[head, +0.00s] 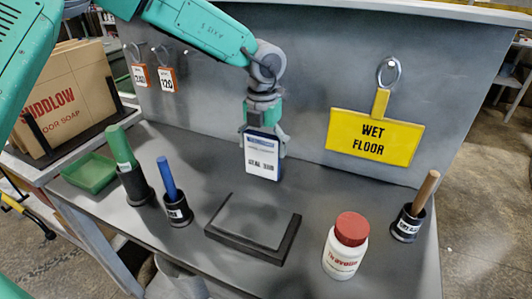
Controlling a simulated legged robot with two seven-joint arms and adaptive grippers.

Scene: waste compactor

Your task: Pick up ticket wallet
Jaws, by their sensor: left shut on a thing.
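The ticket wallet (262,158) is a small upright card-like thing, white with a blue top band and dark print. My left gripper (264,128) comes down from above and is shut on its upper part. The wallet hangs near the grey back panel, behind a dark square pad (253,228); its lower edge appears to be clear of the table. The gripper's fingers partly cover the wallet's top edge. My right gripper is not in view.
A white bottle with a red cap (345,246) stands right of the pad. Holders with a green stick (121,148), a blue stick (167,179) and a brown stick (425,193) stand around. A yellow sign (374,137) hangs behind. A green tray (90,173) is left.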

